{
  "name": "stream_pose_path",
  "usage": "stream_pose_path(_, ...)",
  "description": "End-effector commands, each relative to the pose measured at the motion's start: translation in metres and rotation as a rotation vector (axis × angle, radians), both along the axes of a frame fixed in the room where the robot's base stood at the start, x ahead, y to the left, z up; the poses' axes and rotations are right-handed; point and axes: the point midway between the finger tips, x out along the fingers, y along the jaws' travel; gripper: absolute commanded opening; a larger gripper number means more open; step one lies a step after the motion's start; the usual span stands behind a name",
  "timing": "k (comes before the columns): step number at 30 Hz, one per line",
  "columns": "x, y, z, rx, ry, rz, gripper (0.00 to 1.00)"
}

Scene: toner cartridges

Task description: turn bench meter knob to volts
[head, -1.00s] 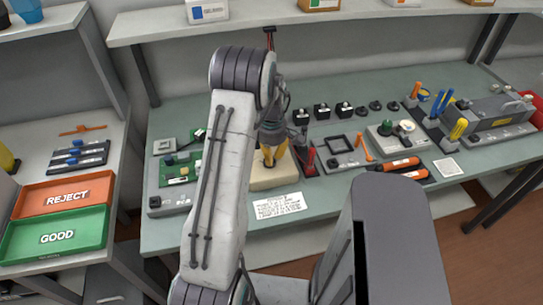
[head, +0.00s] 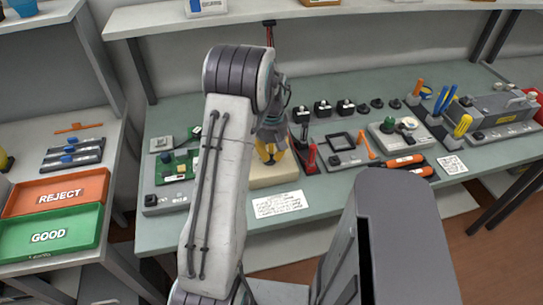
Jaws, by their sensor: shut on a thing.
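A cream box (head: 285,176), which I take to be the bench meter, stands on the green bench behind my arm. My gripper (head: 268,157) points down at its top with yellow fingertips. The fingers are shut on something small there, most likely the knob. The knob, its markings and most of the meter's face are hidden behind my gripper and arm, so I cannot tell where it points.
A green circuit board (head: 176,165) on a grey fixture lies left of the meter. A red-handled tool (head: 312,157) stands close on its right. A paper note (head: 278,204) lies in front. Red (head: 60,195) and green (head: 50,232) trays sit on the left table.

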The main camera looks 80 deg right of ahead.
Motion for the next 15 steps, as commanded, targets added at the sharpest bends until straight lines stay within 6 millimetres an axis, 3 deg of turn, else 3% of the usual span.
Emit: stream_pose_path(15, 0.0005, 0.0028, -0.0021, 0.005, 0.0, -0.285, 0.0)
